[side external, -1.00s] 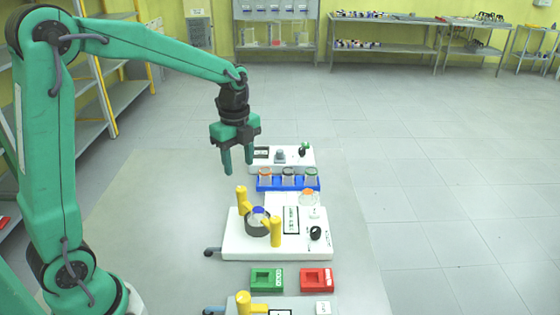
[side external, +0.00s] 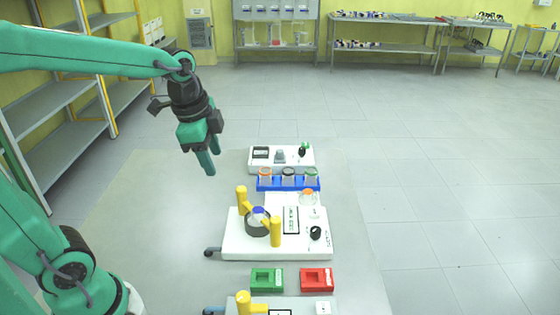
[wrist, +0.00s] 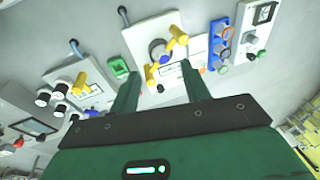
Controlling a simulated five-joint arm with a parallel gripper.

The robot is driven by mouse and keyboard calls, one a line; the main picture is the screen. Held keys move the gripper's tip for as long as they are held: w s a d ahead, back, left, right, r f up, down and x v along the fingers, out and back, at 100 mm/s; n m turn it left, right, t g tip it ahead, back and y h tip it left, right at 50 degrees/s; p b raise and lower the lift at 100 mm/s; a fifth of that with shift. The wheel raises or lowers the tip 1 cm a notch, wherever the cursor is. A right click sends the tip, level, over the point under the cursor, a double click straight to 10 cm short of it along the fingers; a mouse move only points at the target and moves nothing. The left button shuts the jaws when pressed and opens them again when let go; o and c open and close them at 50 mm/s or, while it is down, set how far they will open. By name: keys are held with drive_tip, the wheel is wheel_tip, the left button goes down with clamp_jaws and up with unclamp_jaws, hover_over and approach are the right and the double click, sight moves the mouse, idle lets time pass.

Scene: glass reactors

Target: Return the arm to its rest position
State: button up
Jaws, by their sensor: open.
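My gripper (side external: 206,164) hangs in the air left of the white devices in the side external view, its fingers pointing down and slightly right. It is open and empty. In the wrist view its two green fingers (wrist: 160,92) stand apart with nothing between them. My green arm reaches in from the left edge, its forearm nearly level.
A white device with yellow posts (side external: 238,240) stands on the grey table (side external: 150,240). Behind it are a blue rack (side external: 265,186) with several vessels and another white device (side external: 262,165). A green block (side external: 262,290) and red block (side external: 316,290) lie in front. Shelves (side external: 60,105) stand left.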

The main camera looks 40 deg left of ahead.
drive_tip(key=s+d+n+t, duration=0.1)
drive_tip(key=s+n+t, duration=0.2)
drive_tip(key=s+n, duration=0.6)
drive_tip(key=shift+s+d+r+n, duration=0.25)
drive_tip(key=shift+d+r+n, duration=0.05)
drive_tip(key=shift+d+r, duration=0.1)
idle(1.3)
